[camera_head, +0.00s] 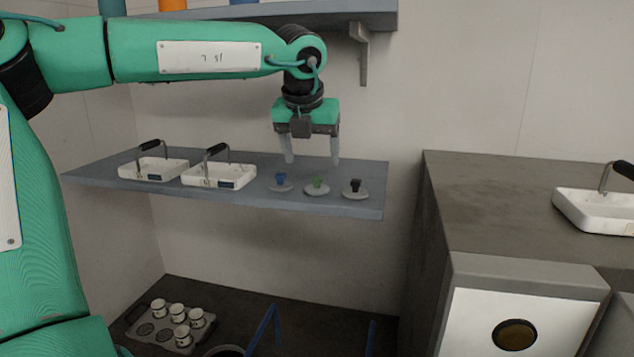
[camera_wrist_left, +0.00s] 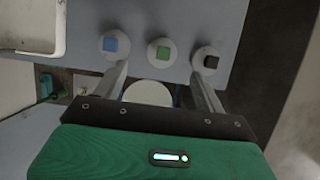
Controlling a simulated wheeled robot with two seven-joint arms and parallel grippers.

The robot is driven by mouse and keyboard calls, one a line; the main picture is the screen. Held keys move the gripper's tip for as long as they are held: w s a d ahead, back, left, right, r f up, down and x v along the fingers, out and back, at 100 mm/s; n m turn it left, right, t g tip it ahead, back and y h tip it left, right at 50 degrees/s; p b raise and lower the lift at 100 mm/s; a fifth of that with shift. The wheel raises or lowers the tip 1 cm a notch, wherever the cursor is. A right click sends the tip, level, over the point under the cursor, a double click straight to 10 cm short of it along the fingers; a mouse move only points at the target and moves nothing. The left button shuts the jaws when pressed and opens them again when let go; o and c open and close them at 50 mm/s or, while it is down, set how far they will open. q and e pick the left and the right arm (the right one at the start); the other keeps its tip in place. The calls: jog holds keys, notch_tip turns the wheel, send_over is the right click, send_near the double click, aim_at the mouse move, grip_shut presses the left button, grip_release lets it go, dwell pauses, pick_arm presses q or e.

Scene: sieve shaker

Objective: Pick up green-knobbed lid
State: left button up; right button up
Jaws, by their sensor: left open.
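The green-knobbed lid (camera_head: 317,187) is a small pale disc with a green knob, lying on the grey shelf between two other lids. It also shows in the left wrist view (camera_wrist_left: 161,52), ahead of the fingers and between their lines. My left gripper (camera_head: 313,162) is open and empty above the shelf, over the lids and apart from them. Its two fingers also show in the left wrist view (camera_wrist_left: 160,80). A blue-knobbed lid (camera_head: 281,182) lies left of the green one, and a black-knobbed lid (camera_head: 355,189) lies right of it. My right gripper is not in view.
The shelf (camera_head: 240,201) also holds two white trays with black handles, the nearer one (camera_head: 217,177) left of the lids. Another white tray (camera_head: 597,212) stands on the cabinet at right. An upper shelf (camera_head: 340,13) is behind the arm. A rack with several white cups (camera_head: 172,326) sits below.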

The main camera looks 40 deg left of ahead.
aim_at(317, 178)
pick_arm(q)
jog(key=shift+x, duration=0.8)
jog(key=shift+w+f+p, duration=0.15)
jog(key=shift+p, duration=0.15)
jog(key=shift+f+p, duration=0.2)
jog(key=shift+p, duration=0.15)
jog(key=p+x, duration=0.2)
jog(key=x, duration=0.1)
jog(key=shift+w+f, duration=0.1)
jog(key=shift+w, duration=0.15)
jog(key=shift+w+f, duration=0.2)
jog(key=shift+f, duration=0.35)
jog(key=shift+s, duration=0.1)
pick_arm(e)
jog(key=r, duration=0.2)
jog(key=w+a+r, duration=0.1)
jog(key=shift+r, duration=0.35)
pick_arm(q)
jog(key=shift+c, duration=1.3)
jog(key=c, duration=0.8)
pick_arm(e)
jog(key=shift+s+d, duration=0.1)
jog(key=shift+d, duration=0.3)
